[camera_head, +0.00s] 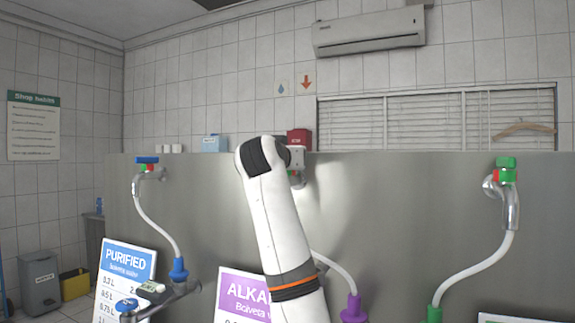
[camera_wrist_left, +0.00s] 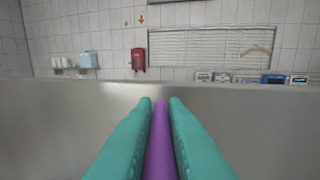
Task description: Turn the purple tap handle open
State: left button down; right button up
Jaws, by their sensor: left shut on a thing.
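The purple tap handle (camera_wrist_left: 159,145) shows in the left wrist view as a long bar between the two teal fingers of my left gripper (camera_wrist_left: 160,101). The fingers are shut on it, one on each side. In the head view my white left arm rises in front of the middle tap (camera_head: 297,180), and the purple handle and my fingers are hidden behind it. A white hose with a purple end (camera_head: 353,308) hangs from this tap beside the purple "ALKA..." sign (camera_head: 243,294). My right gripper is not in view.
The steel panel (camera_head: 400,220) carries a blue-handled tap (camera_head: 147,161) at left and a green-handled tap (camera_head: 505,164) at right, each with a white hose. A blue "PURIFIED" sign (camera_head: 125,262) stands at lower left. A metal fitting (camera_head: 160,300) is nearby. Grey and yellow bins stand far left.

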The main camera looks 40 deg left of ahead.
pick_arm(q)
jog(key=shift+r+m+t+h+b, duration=0.1)
jog(key=shift+m+t+h+b, duration=0.2)
jog(key=shift+m+t+h, duration=0.75)
jog(key=shift+g+h, duration=0.35)
jog(key=shift+h, duration=0.4)
jog(key=c, duration=1.5)
grip_release()
jog(key=shift+o, duration=0.2)
